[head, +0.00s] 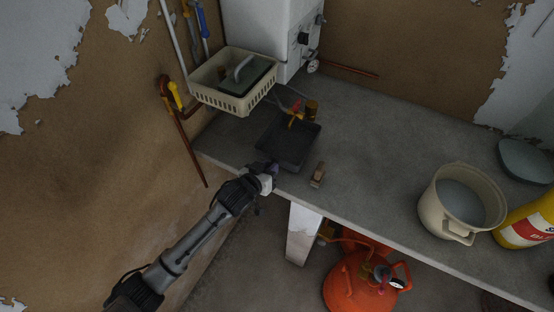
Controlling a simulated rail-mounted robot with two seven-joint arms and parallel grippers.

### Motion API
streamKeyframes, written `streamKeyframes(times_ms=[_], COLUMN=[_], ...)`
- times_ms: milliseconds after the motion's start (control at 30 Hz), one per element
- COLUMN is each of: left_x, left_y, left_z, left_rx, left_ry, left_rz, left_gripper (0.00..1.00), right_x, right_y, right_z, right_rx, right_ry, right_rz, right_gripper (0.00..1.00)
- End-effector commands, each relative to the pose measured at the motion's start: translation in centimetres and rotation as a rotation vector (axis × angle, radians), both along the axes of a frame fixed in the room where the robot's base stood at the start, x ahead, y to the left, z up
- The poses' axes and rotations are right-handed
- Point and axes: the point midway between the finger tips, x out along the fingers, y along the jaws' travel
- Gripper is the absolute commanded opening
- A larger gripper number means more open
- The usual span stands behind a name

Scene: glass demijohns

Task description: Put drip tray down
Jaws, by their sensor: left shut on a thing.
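The drip tray (288,140) is a dark, shallow, square tray at the left end of the grey worktop in the head view. My left arm reaches up from the bottom left, and its gripper (270,172) is shut on the tray's near edge. The fingertips are small and partly hidden against the dark rim. The tray looks about level, over or on the worktop near its front edge; I cannot tell whether its underside touches the surface. My right gripper is out of view.
A cream basket (238,103) stands behind the tray, below a white boiler (268,30). A small brown block (318,175) lies right of the tray. A cream pot (447,203) and yellow bottle (528,222) stand farther right. An orange gas cylinder (352,288) sits below. The middle worktop is clear.

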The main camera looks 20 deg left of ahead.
Motion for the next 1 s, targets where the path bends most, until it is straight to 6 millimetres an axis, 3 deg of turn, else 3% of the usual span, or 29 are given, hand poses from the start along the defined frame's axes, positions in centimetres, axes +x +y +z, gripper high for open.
streamKeyframes(times_ms=[233, 767, 800, 1000], left_x=[0.0, -0.1, -0.1, -0.1], left_y=[0.0, 0.0, 0.0, 0.0], left_z=[-2.7, -3.4, -3.5, -3.4], left_rx=[0.000, 0.000, 0.000, 0.000], left_ry=[0.000, 0.000, 0.001, 0.000], left_rz=[0.000, 0.000, 0.000, 0.000], left_gripper=[0.00, 0.00, 0.24, 0.43], right_x=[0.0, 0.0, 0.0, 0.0], right_y=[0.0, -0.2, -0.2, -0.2], right_z=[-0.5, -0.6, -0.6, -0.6], right_rx=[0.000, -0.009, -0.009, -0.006], right_ry=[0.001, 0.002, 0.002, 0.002], right_rz=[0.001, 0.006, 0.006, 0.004], right_gripper=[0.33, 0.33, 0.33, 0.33])
